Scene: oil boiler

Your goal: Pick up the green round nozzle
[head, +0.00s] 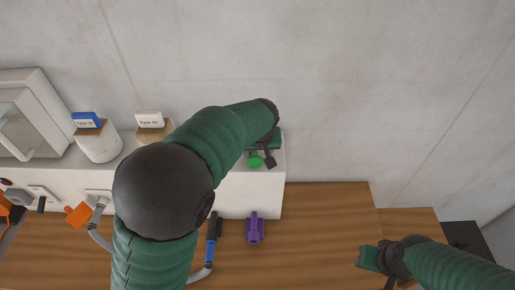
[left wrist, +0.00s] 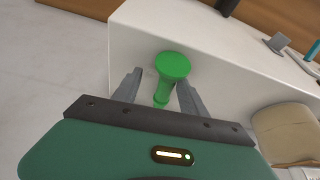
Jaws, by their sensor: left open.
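The green round nozzle (head: 255,160) is at the right end of the white ledge in the head view. In the left wrist view the green nozzle (left wrist: 172,67) shows a round, flat head and a narrower stem, by the white surface. My left gripper (left wrist: 158,80) is open, with one finger on each side of the stem. I cannot tell whether the fingers touch it. In the head view my left gripper (head: 266,152) is at the nozzle, partly hidden by its own arm. My right gripper (head: 376,268) is at the lower right, away from the nozzle; its jaws are unclear.
A purple nozzle (head: 254,230) lies on the wooden surface (head: 325,220) below the ledge. A hose with a blue end (head: 210,250) and an orange piece (head: 77,214) are further left. Wood right of the purple nozzle is clear.

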